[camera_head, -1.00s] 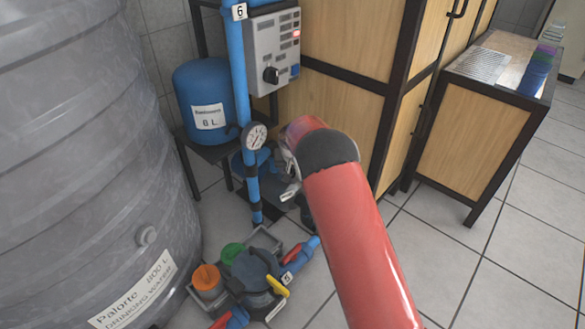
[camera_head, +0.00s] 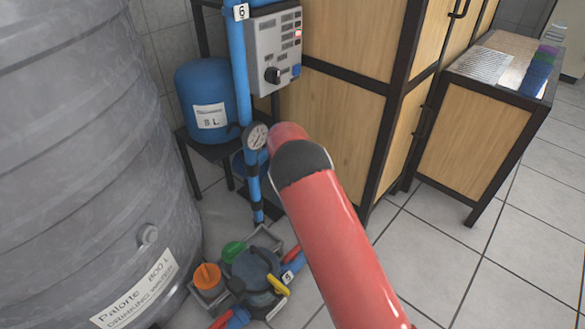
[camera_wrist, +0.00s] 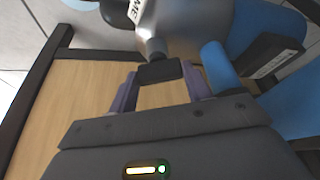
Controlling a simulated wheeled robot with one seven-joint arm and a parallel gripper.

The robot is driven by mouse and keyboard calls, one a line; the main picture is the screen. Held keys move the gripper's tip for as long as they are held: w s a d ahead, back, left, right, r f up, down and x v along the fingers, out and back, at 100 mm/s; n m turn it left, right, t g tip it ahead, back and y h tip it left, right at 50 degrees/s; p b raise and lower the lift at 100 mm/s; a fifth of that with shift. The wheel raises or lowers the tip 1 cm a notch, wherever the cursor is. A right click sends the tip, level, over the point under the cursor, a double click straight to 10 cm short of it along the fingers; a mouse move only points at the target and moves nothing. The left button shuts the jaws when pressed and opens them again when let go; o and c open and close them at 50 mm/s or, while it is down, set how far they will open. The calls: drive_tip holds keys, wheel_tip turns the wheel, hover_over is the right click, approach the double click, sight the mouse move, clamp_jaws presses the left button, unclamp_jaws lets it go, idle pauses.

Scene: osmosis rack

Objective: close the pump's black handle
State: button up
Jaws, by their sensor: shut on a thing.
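A black handle block (camera_wrist: 159,72) on a short metal stem shows in the wrist view, below a rounded silver body (camera_wrist: 190,25) with a partly cut-off label. My gripper (camera_wrist: 160,88) has its two purplish fingers on either side of the block and is shut on it. In the head view my red arm covers the gripper and the handle. How far the handle is turned cannot be told.
A blue pipe (camera_wrist: 285,75) lies close right of the gripper. In the head view, a vertical blue pipe with a gauge (camera_head: 256,136) stands left of my arm. A wooden cabinet (camera_head: 335,115) is behind it. A large grey tank (camera_head: 80,150) fills the left.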

drive_tip(key=o, duration=1)
drive_tip(key=p+v, duration=0.1)
drive_tip(key=v, duration=0.6)
drive_tip(key=shift+s+r, duration=0.1)
drive_tip(key=shift+r, duration=0.1)
drive_tip(key=shift+c, duration=0.5)
